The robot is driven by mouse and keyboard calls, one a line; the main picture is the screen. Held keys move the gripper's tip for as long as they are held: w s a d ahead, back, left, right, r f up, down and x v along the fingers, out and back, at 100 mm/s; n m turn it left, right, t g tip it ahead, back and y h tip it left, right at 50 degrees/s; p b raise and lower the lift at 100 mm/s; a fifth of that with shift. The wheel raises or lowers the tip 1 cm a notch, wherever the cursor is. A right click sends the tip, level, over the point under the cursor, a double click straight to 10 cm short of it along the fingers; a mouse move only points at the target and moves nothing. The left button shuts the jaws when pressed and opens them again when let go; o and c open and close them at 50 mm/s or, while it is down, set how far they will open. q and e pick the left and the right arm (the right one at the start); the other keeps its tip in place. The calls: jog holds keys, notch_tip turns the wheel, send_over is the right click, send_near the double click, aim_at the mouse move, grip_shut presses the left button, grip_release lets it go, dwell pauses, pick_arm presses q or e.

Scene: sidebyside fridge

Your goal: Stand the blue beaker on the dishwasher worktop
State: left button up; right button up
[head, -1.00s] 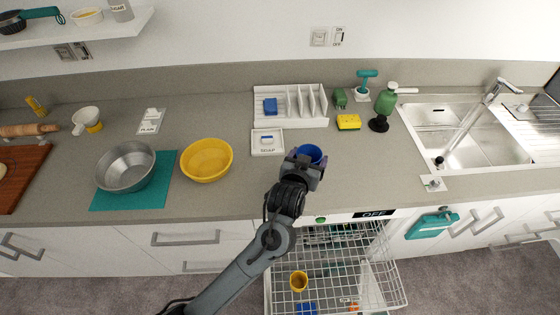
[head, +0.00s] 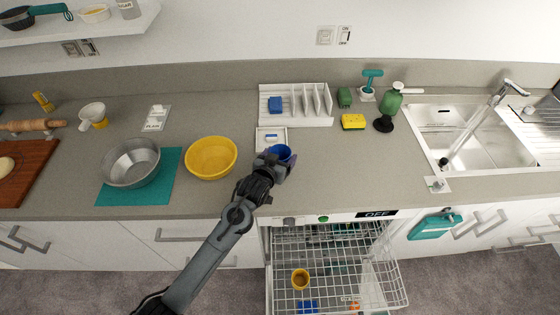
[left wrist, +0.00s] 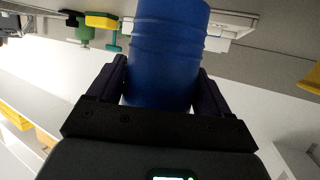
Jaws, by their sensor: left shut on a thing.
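The blue beaker (head: 281,152) is in my left gripper (head: 273,163), over the grey worktop (head: 330,180) above the open dishwasher (head: 330,250). In the left wrist view the beaker (left wrist: 168,50) fills the middle, with a dark finger on each side of it. The left gripper (left wrist: 160,92) is shut on the beaker. In the head view the beaker's open top shows; its base is hidden by the gripper, so I cannot tell whether it touches the worktop. My right gripper is not in view.
A soap dish (head: 270,141) lies just behind the beaker, with a white rack (head: 297,120) beyond. A yellow bowl (head: 211,171) is to the left. A yellow sponge (head: 353,122) and green soap bottle (head: 391,103) stand back right. Worktop right of the beaker is clear.

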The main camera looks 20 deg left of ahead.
pick_arm(q)
jog(key=shift+f, duration=1.2)
jog(key=shift+f, duration=0.1)
jog(key=o, duration=1)
jog(key=shift+c, duration=0.2)
